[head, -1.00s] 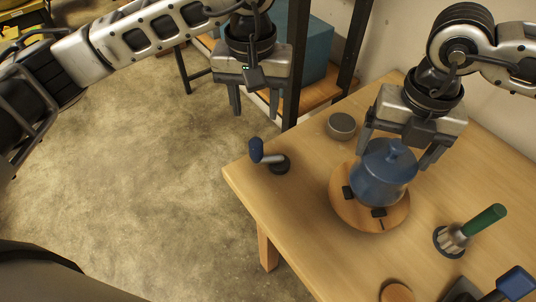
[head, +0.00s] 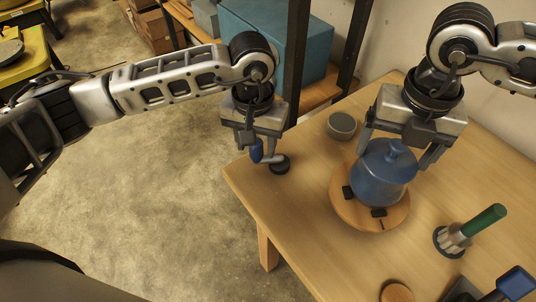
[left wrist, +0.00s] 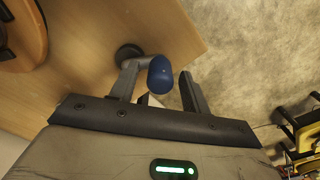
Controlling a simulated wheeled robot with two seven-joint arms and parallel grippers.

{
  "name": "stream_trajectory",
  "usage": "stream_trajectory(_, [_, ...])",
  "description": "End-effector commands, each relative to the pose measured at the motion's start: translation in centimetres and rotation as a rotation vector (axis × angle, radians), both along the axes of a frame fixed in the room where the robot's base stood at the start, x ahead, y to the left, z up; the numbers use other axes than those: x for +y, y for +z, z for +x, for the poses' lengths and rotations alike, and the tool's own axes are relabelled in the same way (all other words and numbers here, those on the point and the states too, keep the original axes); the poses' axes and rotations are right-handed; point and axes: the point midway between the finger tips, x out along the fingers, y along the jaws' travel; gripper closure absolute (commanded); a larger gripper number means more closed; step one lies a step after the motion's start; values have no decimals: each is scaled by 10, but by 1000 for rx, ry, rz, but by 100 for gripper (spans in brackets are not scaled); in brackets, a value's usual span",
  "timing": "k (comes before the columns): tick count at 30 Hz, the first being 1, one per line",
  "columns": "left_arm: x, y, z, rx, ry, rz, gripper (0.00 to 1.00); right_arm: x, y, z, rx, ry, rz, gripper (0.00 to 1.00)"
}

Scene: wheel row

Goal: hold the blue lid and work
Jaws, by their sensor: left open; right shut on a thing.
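The blue lid (head: 380,178), a dome with a knob on top, sits on a round wooden board (head: 345,213) with small black blocks at its edge. My right gripper (head: 398,152) is shut on the blue lid, one finger on each side of its upper part. A small crank with a blue handle (head: 257,150) and a dark round base (head: 281,164) stands at the table's left corner. My left gripper (head: 262,153) is open at the crank. In the left wrist view the blue handle (left wrist: 160,75) lies between its fingers, with a gap to the right finger.
A grey round tin (head: 341,126) stands behind the board. A wooden disc (head: 397,293) lies at the front. A dark shelf post (head: 296,60) rises behind my left gripper.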

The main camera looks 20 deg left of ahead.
Motion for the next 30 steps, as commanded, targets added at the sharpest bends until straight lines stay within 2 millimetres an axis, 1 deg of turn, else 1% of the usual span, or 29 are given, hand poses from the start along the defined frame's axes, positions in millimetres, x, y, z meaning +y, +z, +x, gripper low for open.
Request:
stream_trajectory(3, [0,-10,0,2,1,-1,53,0,0,0,0,0,0,57])
stream_trajectory(6, [0,-15,0,0,0,0,53,0,0,0,0,0,0,57])
stream_trajectory(16, [0,-17,0,0,-1,0,53,0,0,0,0,0,0,57])
stream_trajectory(17, [0,-17,0,0,-1,0,61,0,0,0,0,0,0,57])
stream_trajectory(18, [0,-17,0,0,0,0,72,0,0,0,0,0,0,57])
stream_trajectory(21, [0,-17,0,0,0,0,97,0,0,0,0,0,0,57])
stream_trajectory(24, [0,-16,0,0,3,0,97,0,0,0,0,0,0,57])
stream_trajectory(26, [-1,-16,-2,0,38,0,97,0,0,0,0,0,0,57])
stream_trajectory(29, [-5,-16,-10,0,207,-1,97,0,0,0,0,0,0,57])
stream_trajectory(30, [-8,-16,-14,0,289,0,97,0,0,0,0,0,0,57])
